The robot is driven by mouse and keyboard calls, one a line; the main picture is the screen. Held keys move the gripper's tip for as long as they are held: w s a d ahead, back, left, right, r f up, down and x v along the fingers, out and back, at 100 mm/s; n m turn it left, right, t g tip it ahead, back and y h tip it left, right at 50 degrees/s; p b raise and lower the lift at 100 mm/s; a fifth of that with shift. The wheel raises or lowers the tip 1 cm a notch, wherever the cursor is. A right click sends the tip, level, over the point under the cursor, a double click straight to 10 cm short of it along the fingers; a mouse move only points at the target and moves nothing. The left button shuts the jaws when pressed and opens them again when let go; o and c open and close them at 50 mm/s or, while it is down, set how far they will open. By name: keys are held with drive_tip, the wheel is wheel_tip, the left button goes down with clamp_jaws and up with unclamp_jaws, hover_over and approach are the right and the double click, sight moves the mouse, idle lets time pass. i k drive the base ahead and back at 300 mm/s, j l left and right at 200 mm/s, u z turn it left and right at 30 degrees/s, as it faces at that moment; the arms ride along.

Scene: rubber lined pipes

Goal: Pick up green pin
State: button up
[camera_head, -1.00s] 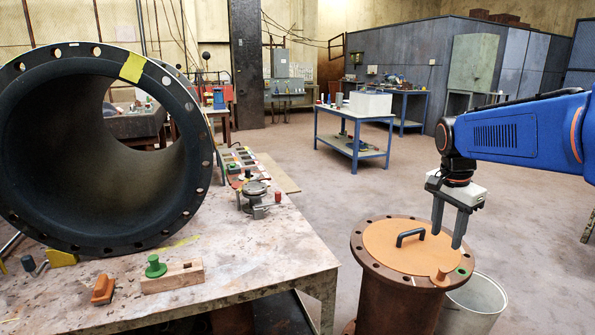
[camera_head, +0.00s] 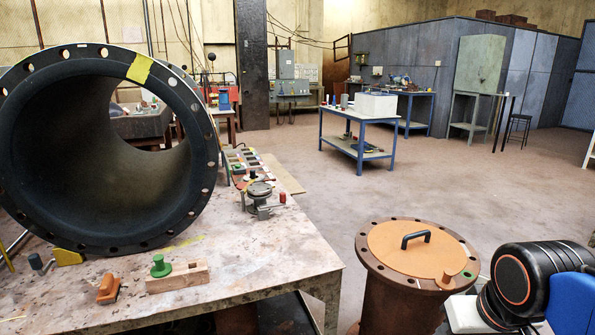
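A green pin (camera_head: 160,266) with a round, flat head stands upright in a light wooden block (camera_head: 178,277) near the front of the worktable. A second small green piece (camera_head: 469,274) sits at the right edge of the orange lid on the rusty flanged pipe; I cannot tell whether it is a pin too. My wrist is at the lower right, beyond that pipe and well away from the table. Only the pale body of my gripper (camera_head: 466,314) seems to show at the bottom edge. Its fingers are out of sight.
A large black flanged pipe (camera_head: 196,150) fills the left of the worktable (camera_head: 250,262). An orange piece (camera_head: 108,288) lies left of the block. The upright rusty pipe (camera_head: 398,310) has a black lid handle (camera_head: 415,238). Open floor lies behind it.

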sight(162, 269)
drive_tip(key=u, duration=1.3)
